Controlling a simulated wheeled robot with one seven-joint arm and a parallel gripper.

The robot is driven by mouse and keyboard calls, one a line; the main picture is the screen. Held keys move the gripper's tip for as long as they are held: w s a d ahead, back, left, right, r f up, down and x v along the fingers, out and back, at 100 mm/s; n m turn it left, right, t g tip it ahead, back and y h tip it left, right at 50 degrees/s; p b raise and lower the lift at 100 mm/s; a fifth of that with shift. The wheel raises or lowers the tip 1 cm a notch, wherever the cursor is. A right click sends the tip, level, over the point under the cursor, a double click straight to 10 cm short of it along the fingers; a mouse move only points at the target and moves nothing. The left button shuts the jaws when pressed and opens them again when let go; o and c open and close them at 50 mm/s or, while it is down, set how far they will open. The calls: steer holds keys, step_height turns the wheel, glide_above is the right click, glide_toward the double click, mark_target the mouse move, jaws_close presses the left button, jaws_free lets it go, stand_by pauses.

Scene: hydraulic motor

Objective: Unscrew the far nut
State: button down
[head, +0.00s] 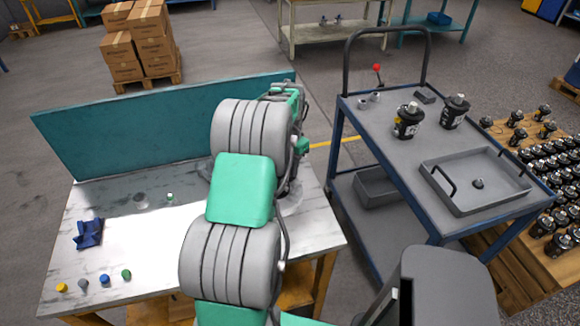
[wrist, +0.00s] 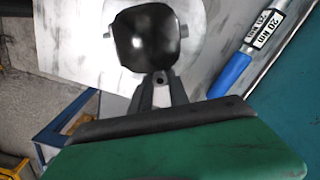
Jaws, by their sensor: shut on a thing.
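In the wrist view my gripper (wrist: 160,78) has its two grey fingers close together. They are closed at the lower edge of a shiny black rounded body (wrist: 147,38), which looks like a hydraulic motor. Small grey studs stick out from its left and right sides. The exact part between the fingertips is hidden, and I cannot make out a separate far nut. In the head view my arm covers the gripper and this black body over the right end of the workbench (head: 140,262).
A blue-handled tool (wrist: 232,72) lies right of the fingers, by the teal panel (head: 150,125). A blue fixture (head: 88,233) and several small coloured pieces (head: 104,280) are on the bench's left. A cart (head: 365,135) with two motors (head: 408,122) and a tray (head: 445,208) stands right.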

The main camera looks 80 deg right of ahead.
steer(key=n, duration=0.4)
steer(key=shift+n, duration=0.3)
steer(key=c, duration=1.5)
jaws_free()
steer(key=m, duration=1)
steer(key=shift+c, duration=0.3)
